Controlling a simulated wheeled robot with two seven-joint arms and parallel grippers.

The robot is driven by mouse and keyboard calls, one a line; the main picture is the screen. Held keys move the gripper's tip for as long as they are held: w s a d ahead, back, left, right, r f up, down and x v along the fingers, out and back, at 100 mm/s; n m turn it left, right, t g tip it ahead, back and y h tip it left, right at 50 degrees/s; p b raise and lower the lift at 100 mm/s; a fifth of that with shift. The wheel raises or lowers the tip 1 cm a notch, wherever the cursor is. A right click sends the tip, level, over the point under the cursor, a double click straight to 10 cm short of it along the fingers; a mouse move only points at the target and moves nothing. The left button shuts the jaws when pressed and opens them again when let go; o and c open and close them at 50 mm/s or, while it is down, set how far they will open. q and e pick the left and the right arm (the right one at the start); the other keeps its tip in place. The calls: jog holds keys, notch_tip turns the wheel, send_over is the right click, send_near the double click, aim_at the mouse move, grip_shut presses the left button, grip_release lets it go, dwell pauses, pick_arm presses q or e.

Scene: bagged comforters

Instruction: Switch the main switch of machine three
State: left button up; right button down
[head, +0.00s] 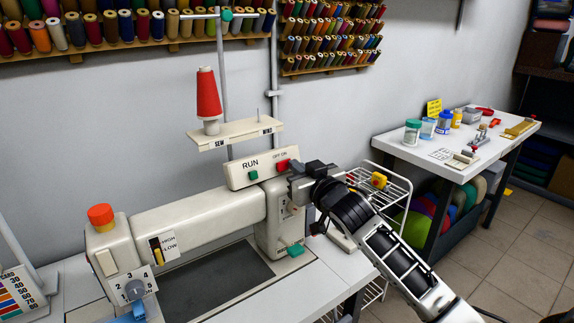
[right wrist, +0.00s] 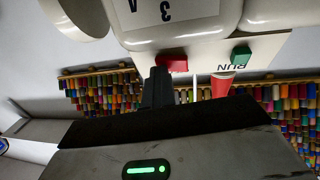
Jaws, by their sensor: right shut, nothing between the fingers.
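The sewing machine (head: 195,213) stands on a light table, with a sign on its upper right reading RUN and OFF ON. A red switch (head: 283,165) sits under the OFF ON lettering, and a green button (head: 253,174) sits beside RUN. In the right wrist view, upside down, the red switch (right wrist: 172,61) and green button (right wrist: 241,54) show near a label with a 3. My right gripper (head: 296,181) is shut and empty, just right of the red switch. Its fingertips (right wrist: 158,76) appear close beside the switch; I cannot tell whether they touch. My left gripper is not in view.
A red thread cone (head: 208,95) stands above the machine. A numbered dial (head: 133,288) and an orange knob (head: 101,216) are at its left end. A wire rack (head: 397,195) stands behind my right arm. A white side table (head: 455,165) holds small items at right.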

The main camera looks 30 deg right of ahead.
jog(key=shift+a+r, duration=0.1)
jog(key=shift+r, duration=0.2)
jog(key=shift+s+a+r+p, duration=0.2)
jog(key=shift+s+p, duration=0.35)
jog(key=shift+p, duration=0.3)
pick_arm(q)
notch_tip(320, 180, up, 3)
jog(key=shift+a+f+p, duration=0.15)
jog(key=shift+p, duration=0.55)
pick_arm(e)
jog(key=s, duration=0.3)
jog(key=shift+r, duration=0.25)
